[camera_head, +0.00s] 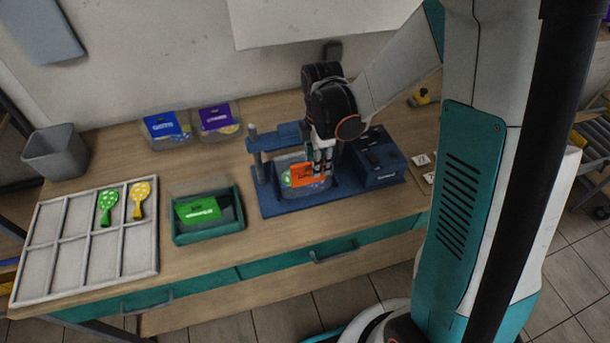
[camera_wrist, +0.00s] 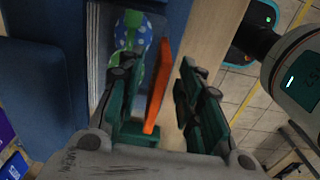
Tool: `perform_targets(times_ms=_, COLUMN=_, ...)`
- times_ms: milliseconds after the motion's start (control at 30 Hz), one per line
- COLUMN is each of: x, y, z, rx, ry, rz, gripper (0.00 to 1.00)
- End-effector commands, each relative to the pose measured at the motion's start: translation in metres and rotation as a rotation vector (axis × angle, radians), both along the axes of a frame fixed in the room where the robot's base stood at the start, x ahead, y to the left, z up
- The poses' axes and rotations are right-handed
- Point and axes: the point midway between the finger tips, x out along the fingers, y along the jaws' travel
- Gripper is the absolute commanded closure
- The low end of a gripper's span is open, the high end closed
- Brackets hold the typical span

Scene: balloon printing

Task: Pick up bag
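A clear bag with an orange header card (camera_head: 303,175) and balloons inside sits in the bed of the blue press (camera_head: 268,203). In the wrist view the orange card (camera_wrist: 159,85) stands edge-on, with green and blue-white balloons on its left side. My gripper (camera_head: 322,164) points down at this bag. In the wrist view my gripper (camera_wrist: 158,70) has its two fingers apart, the card between them. A gap shows between the card and the right finger; contact with the left finger cannot be told.
Bags with blue (camera_head: 166,126) and purple (camera_head: 216,117) cards lie at the back. A green tray (camera_head: 208,238) holds a green-carded bag (camera_head: 199,210). A white divided tray (camera_head: 84,285) holds two balloon shapes. A grey bin (camera_head: 57,155) stands far left.

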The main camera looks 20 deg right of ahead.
Motion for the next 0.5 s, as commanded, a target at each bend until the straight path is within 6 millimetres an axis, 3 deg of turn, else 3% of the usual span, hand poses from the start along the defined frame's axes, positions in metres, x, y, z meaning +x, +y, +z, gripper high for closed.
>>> perform_targets(times_ms=100, x=-0.0001, y=-0.0003, z=-0.0088, rx=0.000, ry=0.000, rz=0.000, gripper=0.67)
perform_targets(times_ms=333, x=-0.0003, y=-0.0003, z=-0.0092, rx=0.000, ry=0.000, rz=0.000, gripper=0.67)
perform_targets(times_ms=500, x=-0.0003, y=-0.0003, z=-0.0090, rx=0.000, ry=0.000, rz=0.000, gripper=1.00)
